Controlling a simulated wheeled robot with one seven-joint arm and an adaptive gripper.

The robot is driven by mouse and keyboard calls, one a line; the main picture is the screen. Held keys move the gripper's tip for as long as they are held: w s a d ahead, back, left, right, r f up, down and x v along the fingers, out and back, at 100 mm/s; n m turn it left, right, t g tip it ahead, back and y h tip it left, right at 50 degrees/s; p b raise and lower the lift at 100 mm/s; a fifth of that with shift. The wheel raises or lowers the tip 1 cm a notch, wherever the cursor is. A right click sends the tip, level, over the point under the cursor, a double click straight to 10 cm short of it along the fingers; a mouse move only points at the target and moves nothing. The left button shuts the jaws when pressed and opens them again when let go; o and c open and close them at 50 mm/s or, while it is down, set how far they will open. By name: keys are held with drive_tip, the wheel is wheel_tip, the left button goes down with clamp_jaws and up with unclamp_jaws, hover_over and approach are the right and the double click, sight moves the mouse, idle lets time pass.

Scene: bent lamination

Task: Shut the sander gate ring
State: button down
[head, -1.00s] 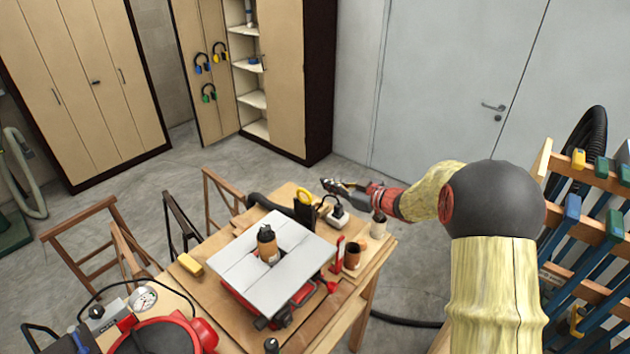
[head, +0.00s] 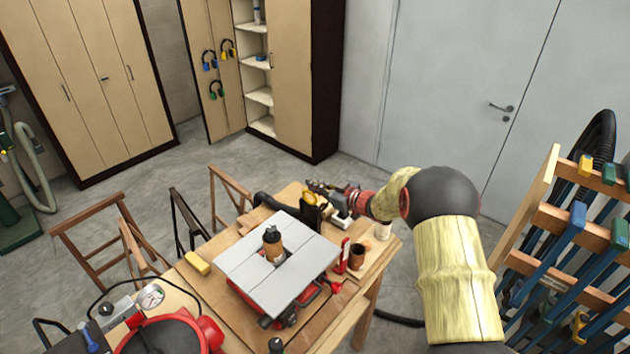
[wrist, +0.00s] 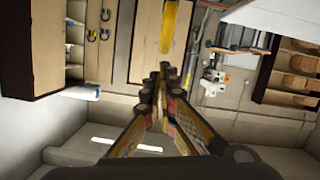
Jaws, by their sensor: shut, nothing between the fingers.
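The spindle sander has a grey square top (head: 300,262) with an upright brown and black spindle (head: 273,243) in its middle. Behind it on the table, a yellow ring (head: 311,198) sits on a dark upright gate piece at the end of a black hose (head: 272,203). In the wrist view a yellow bar (wrist: 176,28), likely the ring seen edge-on, stands just beyond my fingertips. My gripper (head: 311,184) is shut and empty, just behind and above the ring in the head view. Its fingertips (wrist: 165,78) meet in the wrist view. I cannot tell whether they touch the ring.
A clamp rack (head: 585,240) stands at the right. Trestles (head: 95,240) stand on the left floor.

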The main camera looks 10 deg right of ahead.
sight(316, 203)
drive_tip(key=shift+f, duration=0.2)
wheel_tip(316, 203, down, 7)
drive_tip(key=b, duration=0.4)
drive_tip(key=shift+f, duration=0.1)
drive_tip(key=shift+s, duration=0.1)
